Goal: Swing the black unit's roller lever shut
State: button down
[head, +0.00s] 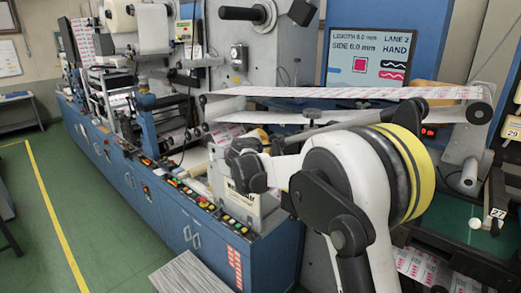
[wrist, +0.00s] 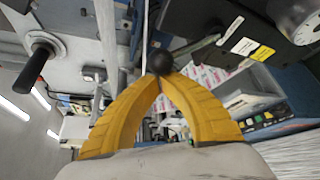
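In the wrist view, the two yellow fingers of my gripper (wrist: 160,79) arch together and their tips meet. A black ball knob (wrist: 160,62), which looks like the end of the lever, sits right at the tips. I cannot tell whether the tips pinch it or only touch it. The lever's bar is mostly hidden. A black unit (wrist: 222,22) with a yellow and a white label lies to the upper right of the knob. In the head view, my white arm hides the lever, and my fingers cannot be made out clearly.
A black-handled crank (wrist: 36,66) stands at the left in the wrist view. A grey round part (wrist: 297,18) is at the upper right. In the head view, a printed web (head: 345,92) runs above my arm, with a screen (head: 380,57) behind. Green floor (head: 100,215) is open at left.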

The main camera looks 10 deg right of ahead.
jog(key=shift+s+d+r+m+t+b, duration=0.3)
jog(key=shift+s+d+r+m+b, duration=0.1)
jog(key=shift+s+d+m, duration=0.15)
jog(key=shift+s+d+r+m+t+b, duration=0.3)
jog(key=shift+s+d+r+m+b, duration=0.15)
jog(key=shift+s, duration=0.2)
jog(key=shift+a+f, duration=0.1)
